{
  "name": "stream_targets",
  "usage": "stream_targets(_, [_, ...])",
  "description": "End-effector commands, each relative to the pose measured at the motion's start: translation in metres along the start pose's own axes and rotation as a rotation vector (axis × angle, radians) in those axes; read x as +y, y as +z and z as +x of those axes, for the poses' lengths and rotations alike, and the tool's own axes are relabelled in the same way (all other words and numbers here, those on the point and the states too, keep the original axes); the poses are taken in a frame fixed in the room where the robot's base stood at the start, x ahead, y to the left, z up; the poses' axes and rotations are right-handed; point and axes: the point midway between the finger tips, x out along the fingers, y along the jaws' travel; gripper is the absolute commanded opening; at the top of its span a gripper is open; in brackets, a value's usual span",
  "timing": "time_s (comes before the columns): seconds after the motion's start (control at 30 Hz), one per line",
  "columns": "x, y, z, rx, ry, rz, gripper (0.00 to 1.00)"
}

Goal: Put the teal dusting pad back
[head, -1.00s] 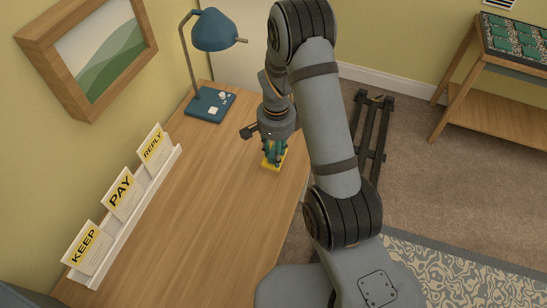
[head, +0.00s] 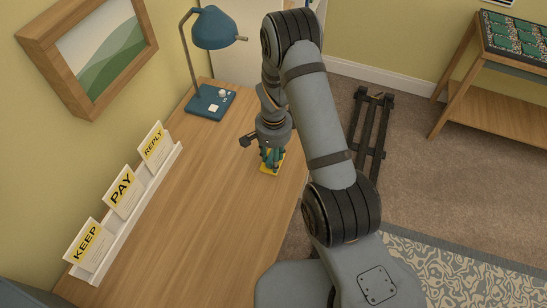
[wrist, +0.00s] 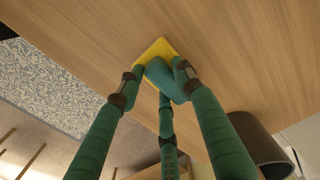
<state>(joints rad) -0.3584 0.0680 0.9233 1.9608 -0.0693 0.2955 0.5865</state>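The teal dusting pad (wrist: 160,76) shows in the wrist view as a teal rounded body on a flat yellow square base. My gripper (wrist: 160,84) has three teal fingers, and their tips close around the teal body from several sides. In the head view my gripper (head: 270,160) points down over the desk's right part, with the pad's yellow base (head: 270,171) showing under the fingers. The fingers hide much of the pad. Whether its base touches the desk or is just above it, I cannot tell.
The wooden desk (head: 195,215) is clear in its middle. A blue lamp (head: 210,103) stands at its far end, and a white rack (head: 120,225) with KEEP, PAY and REPLY cards lines the left wall. A side table (head: 500,100) stands far right.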

Motion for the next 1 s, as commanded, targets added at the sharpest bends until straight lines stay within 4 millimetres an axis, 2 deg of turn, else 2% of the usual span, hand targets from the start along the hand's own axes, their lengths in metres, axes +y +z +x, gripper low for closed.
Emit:
stream_targets(0.2, [0.0,0.0,0.0,-0.001,0.001,0.0,0.49])
stream_targets(0.57, [0.0,0.0,-0.007,0.0,0.0,0.0,0.49])
stream_targets(0.67, [-0.001,-0.001,-0.019,0.003,-0.003,0.001,0.49])
stream_targets(1.0, [-0.001,-0.001,-0.092,0.004,-0.003,0.0,0.49])
